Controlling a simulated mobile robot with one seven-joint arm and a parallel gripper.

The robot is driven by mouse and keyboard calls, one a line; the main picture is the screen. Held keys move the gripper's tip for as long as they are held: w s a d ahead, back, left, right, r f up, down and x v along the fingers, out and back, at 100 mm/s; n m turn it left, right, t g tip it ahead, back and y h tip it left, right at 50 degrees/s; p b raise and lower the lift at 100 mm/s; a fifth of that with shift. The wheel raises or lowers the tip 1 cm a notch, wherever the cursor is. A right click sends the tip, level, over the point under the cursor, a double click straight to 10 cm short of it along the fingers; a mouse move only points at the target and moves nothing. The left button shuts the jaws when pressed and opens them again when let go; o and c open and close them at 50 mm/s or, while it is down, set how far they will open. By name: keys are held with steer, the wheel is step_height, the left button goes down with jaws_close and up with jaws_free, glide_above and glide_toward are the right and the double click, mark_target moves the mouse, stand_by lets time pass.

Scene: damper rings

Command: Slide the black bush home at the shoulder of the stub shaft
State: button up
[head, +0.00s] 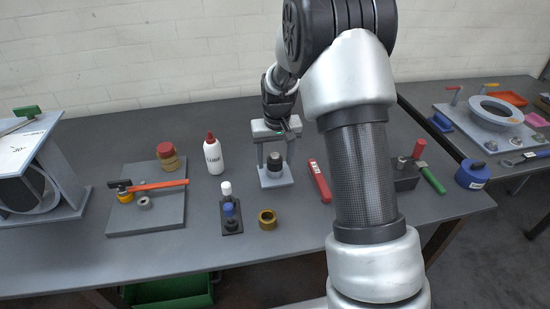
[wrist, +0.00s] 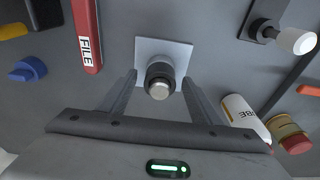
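The stub shaft (wrist: 160,90) stands on a pale grey square plate (wrist: 178,49); its silver end faces the wrist camera. The black bush (wrist: 158,70) appears as a dark ring around the shaft, below the silver end. In the head view the bush (head: 276,160) is a dark upright cylinder above the plate (head: 276,182). My gripper (wrist: 160,76) points down over the shaft, one finger on each side, with visible gaps between fingers and bush. In the head view my gripper (head: 275,150) straddles the shaft. The shoulder is hidden, so I cannot tell whether the bush touches it.
A red file (head: 319,181) lies right of the plate. A white tube bottle (head: 213,157) stands to the left. A black stand with pegs (head: 231,223) and a brass ring (head: 267,219) are in front. An orange-handled hammer (head: 157,186) lies on a grey board (head: 165,213).

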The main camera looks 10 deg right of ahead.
step_height(320, 180, up, 17)
steer(key=s+p, duration=0.1)
steer(key=s, duration=0.1)
steer(key=shift+s+p, duration=0.3)
steer(key=shift+p, duration=0.05)
steer(key=shift+r, duration=0.1)
stand_by(0.5)
steer(key=s+r+t+p, duration=0.2)
steer(key=s+r+p, duration=0.4)
steer(key=s+r, duration=0.9)
steer(key=s+r+t+p, duration=0.1)
steer(key=s+p, duration=0.2)
steer(key=s, duration=1)
steer(key=shift+s+r+t, duration=0.2)
steer(key=shift+r+t, duration=0.05)
steer(key=shift+t, duration=0.15)
